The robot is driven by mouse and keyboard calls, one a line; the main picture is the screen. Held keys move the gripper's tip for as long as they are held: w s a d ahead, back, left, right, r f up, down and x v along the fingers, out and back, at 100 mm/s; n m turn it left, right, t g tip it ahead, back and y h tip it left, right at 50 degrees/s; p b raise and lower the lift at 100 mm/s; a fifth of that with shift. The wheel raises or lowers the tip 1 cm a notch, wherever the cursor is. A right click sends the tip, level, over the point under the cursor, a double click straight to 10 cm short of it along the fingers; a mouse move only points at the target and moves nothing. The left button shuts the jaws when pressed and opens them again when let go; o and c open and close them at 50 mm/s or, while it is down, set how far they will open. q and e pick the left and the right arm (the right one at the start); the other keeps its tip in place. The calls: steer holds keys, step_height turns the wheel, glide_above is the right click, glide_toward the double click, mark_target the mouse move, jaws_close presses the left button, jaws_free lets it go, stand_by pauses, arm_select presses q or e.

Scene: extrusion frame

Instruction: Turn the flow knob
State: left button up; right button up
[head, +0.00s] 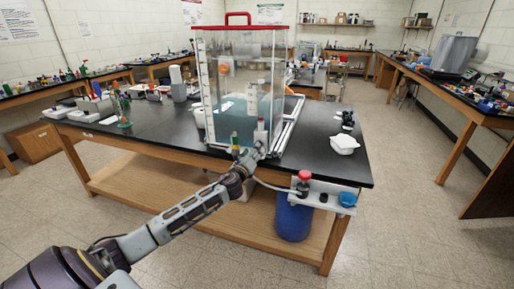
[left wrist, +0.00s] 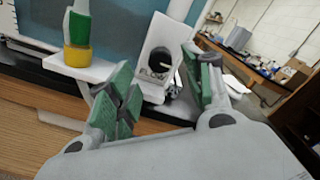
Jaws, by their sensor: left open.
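The flow knob (left wrist: 158,57) is a black round knob with a white pointer line, on a white tilted panel marked FLOW (left wrist: 154,75) in the left wrist view. My left gripper (left wrist: 162,85) is open, with one green-padded finger on each side of the panel in that picture. The knob appears beyond the fingertips; I cannot tell whether they touch it. In the head view my left gripper (head: 257,147) is at the front of the clear tank (head: 235,85), by the panel (head: 261,132). The knob is too small to make out there. My right gripper is not in view.
The tank stands on a black-topped bench (head: 170,140). A bracket with a red button (head: 304,176) and a blue bin (head: 293,217) are to the right. The floor at right is clear.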

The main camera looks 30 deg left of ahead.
arm_select(q)
steer(key=shift+x, duration=2.65)
steer(key=c, duration=0.9)
steer(key=shift+c, duration=0.6)
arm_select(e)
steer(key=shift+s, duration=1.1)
